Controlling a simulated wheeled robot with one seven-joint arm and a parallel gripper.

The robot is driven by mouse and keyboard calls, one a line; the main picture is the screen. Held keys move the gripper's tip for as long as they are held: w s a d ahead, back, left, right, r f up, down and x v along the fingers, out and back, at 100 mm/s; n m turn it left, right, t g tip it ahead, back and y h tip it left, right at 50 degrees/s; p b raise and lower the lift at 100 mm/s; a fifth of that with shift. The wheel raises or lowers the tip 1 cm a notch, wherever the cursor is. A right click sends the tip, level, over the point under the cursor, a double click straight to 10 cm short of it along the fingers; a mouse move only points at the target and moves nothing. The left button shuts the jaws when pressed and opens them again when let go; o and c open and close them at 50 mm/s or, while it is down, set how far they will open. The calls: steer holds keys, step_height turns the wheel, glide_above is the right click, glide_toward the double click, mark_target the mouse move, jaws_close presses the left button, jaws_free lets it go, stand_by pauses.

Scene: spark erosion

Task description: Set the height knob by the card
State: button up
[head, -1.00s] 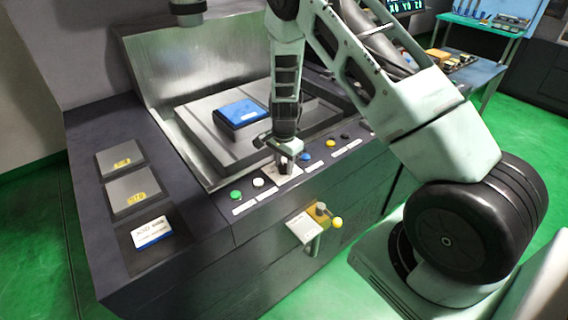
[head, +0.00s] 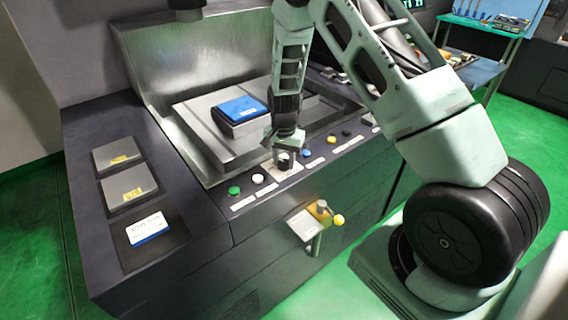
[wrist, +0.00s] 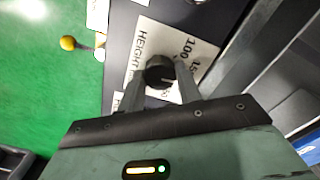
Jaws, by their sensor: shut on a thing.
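The height knob (wrist: 159,72) is a round black knob on a white plate (wrist: 188,45) printed "HEIGHT" with numbers, of which 100 and 150 can be partly read. My gripper (wrist: 168,80) is shut around the knob, one finger on each side, pointing down at the panel. In the head view my gripper (head: 284,158) stands over the front control strip and hides most of the knob. The card (head: 149,228), white with a blue band, lies flat on the dark left part of the machine; its writing is too small to read.
Green (head: 234,190) and white (head: 258,178) buttons sit left of my gripper, a blue button (head: 305,153) right. A yellow-ball lever (head: 338,220) sticks out from the front.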

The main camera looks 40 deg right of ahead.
mark_target(284, 161)
steer(key=n+b, duration=0.2)
steer(key=n, duration=0.3)
steer(key=shift+n, duration=0.3)
steer(key=n+b, duration=0.1)
steer(key=n, duration=0.4)
steer(key=shift+b, duration=0.3)
steer(key=o, duration=1)
steer(key=shift+r, duration=0.1)
step_height(284, 161, up, 17)
steer(key=b, duration=0.3)
steer(key=shift+r, duration=0.15)
